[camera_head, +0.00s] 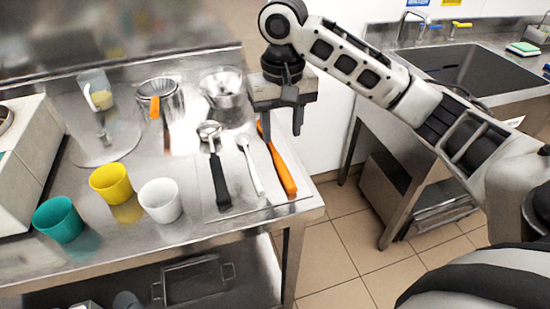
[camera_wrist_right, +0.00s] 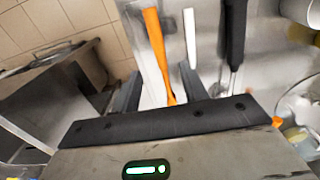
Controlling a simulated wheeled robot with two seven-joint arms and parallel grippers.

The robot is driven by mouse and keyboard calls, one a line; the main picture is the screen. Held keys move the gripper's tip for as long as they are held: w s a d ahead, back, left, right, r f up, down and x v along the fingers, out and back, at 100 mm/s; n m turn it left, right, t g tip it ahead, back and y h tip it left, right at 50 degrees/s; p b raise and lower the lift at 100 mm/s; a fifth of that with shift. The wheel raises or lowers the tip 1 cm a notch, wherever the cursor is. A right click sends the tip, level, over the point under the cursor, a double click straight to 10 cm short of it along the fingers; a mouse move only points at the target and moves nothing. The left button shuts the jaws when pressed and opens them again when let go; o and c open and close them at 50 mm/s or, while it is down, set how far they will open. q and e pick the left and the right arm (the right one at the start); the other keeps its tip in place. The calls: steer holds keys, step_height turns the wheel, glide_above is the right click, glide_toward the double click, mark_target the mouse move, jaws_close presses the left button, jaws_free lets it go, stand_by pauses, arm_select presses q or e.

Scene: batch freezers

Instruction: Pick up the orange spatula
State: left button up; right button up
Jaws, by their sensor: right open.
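The orange spatula (camera_head: 284,172) lies on the steel table near its right edge, its handle toward the front. Its far end is hidden behind my right gripper in the head view. My right gripper (camera_head: 284,128) is open and empty, pointing down above the far part of the spatula. In the right wrist view the orange spatula (camera_wrist_right: 158,50) runs between the two open fingers of the gripper (camera_wrist_right: 166,90), apart from both as far as I can tell. My left gripper is not in view.
A white-handled utensil (camera_head: 250,165) and a black-handled scoop (camera_head: 217,170) lie just left of the spatula. White (camera_head: 160,200), yellow (camera_head: 111,183) and teal (camera_head: 58,219) cups stand at the front left. Metal containers (camera_head: 225,95) stand behind. A sink (camera_head: 470,65) is at the right.

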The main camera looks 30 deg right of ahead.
mark_target(282, 164)
step_height(282, 164, down, 9)
steer(key=shift+w+d+f+b, duration=0.1)
steer(key=shift+d+f+b, duration=0.05)
steer(key=shift+b, duration=0.85)
jaws_close()
